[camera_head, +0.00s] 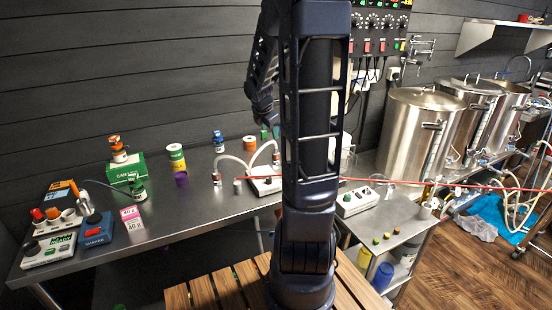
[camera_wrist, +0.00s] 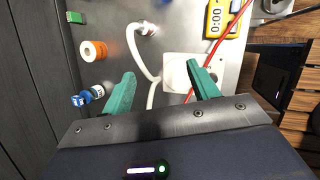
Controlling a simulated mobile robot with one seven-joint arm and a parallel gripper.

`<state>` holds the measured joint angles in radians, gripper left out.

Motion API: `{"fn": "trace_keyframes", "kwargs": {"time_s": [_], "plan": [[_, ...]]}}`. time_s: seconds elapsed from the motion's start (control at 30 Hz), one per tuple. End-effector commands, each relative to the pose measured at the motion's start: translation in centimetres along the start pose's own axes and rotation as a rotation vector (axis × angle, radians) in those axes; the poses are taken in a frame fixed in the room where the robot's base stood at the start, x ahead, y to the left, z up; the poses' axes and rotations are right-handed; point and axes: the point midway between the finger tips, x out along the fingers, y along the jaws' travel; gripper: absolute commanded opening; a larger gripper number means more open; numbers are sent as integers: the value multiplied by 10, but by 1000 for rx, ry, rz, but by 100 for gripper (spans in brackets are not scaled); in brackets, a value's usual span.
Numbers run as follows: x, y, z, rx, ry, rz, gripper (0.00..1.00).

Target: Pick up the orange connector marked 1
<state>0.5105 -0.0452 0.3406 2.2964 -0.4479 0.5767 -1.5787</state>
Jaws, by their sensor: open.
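No mark 1 is readable in either view, so I cannot tell for sure which thing is the orange connector. Orange-red capped pieces (camera_head: 52,213) stand in a white holder at the left end of the steel bench (camera_head: 170,228) in the head view. My gripper (camera_wrist: 160,71) shows in the wrist view with its two teal fingers apart and nothing held between them. It is above the bench, over a white hose (camera_wrist: 136,50) and a white square base (camera_wrist: 185,72). In the head view my arm hides the gripper.
A red cable (camera_wrist: 218,45) and a yellow timer (camera_wrist: 219,18) lie near the right finger. A blue-capped bottle (camera_wrist: 82,100) is beside the left finger. A green box (camera_head: 125,168) and a blue box (camera_head: 95,232) stand on the bench. Steel kettles (camera_head: 415,125) stand right.

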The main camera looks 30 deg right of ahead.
Motion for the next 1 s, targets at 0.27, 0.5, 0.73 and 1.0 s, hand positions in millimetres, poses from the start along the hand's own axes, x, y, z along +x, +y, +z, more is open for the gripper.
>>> {"fn": "trace_keyframes", "kwargs": {"time_s": [0.27, 0.5, 0.73, 1.0], "plan": [[79, 25, 24, -444, 39, 16, 60], [123, 37, 36, -711, 62, 56, 60], [141, 39, 37, -778, 68, 69, 60], [175, 41, 33, -778, 68, 68, 60]]}}
